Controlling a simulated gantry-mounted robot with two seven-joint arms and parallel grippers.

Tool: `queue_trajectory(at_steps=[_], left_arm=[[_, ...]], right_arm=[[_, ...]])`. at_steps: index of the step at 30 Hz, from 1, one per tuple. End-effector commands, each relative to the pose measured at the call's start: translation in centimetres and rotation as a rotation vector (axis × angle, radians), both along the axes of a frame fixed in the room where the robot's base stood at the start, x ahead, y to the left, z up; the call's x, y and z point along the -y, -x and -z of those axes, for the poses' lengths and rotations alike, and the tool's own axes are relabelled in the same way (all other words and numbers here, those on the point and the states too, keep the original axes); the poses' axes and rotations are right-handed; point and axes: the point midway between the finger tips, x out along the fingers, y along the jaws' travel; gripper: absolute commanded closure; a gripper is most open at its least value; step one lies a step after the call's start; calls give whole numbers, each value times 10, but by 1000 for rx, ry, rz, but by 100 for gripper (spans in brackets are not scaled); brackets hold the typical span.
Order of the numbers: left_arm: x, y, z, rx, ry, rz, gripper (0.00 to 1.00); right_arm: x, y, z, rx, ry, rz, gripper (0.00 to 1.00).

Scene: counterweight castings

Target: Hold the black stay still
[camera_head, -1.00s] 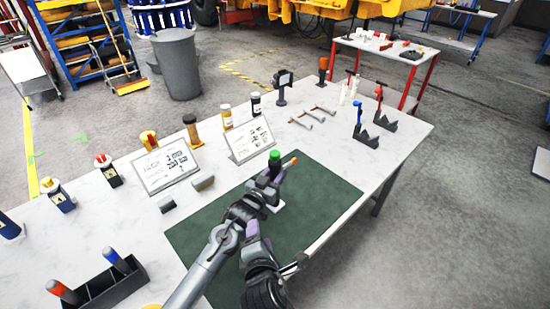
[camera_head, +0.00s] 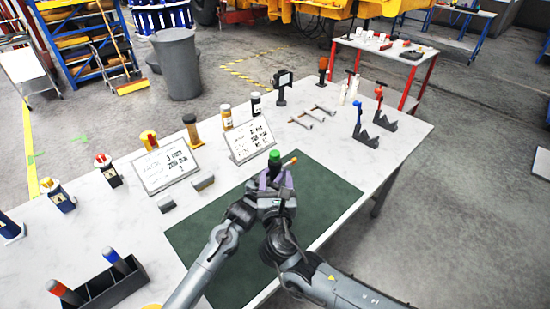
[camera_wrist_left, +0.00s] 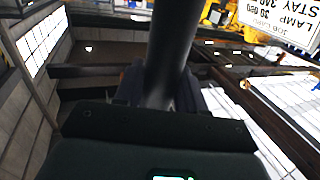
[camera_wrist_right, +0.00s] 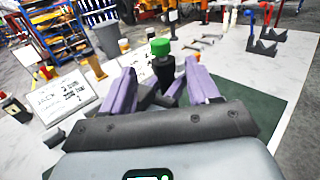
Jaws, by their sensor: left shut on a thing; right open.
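The black stay (camera_head: 274,163), a dark upright cylinder with a green cap (camera_head: 274,154), is at the far part of the green mat (camera_head: 325,185). In the right wrist view the stay (camera_wrist_right: 163,70) stands between my right gripper's purple fingers. My left gripper (camera_head: 262,186) is shut on the stay, whose dark shaft (camera_wrist_left: 168,50) fills the middle of the left wrist view; its jaws are mostly hidden in the head view. My right gripper (camera_wrist_right: 162,72) is open, its fingers on either side of the stay with gaps showing. The stay's lower end is hidden.
An orange-tipped piece (camera_head: 290,161) is beside the green cap. Two cards (camera_head: 168,168) (camera_head: 250,140) on stands are behind the mat. Several bottles line the back edge. A dark bin (camera_head: 108,283) is at front left. The mat's right side is clear.

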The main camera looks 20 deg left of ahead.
Motion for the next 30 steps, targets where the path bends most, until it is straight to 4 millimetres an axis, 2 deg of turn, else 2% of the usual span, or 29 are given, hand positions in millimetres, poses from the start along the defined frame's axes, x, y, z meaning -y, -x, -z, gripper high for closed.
queue_trajectory(at_steps=[6, 15, 22, 30], left_arm=[[0, 0, 0, -1, 0, 0, 100], [0, 0, 1, -1, 0, 0, 100], [0, 0, 1, -1, 0, 0, 100], [0, 0, 0, -1, 0, 0, 100]], right_arm=[[-12, -32, 0, -3, -1, 3, 40], [-26, -65, 0, 0, -1, 2, 40], [-31, -79, 0, -1, -2, 1, 40], [-33, -85, 0, -3, -3, 1, 40]])
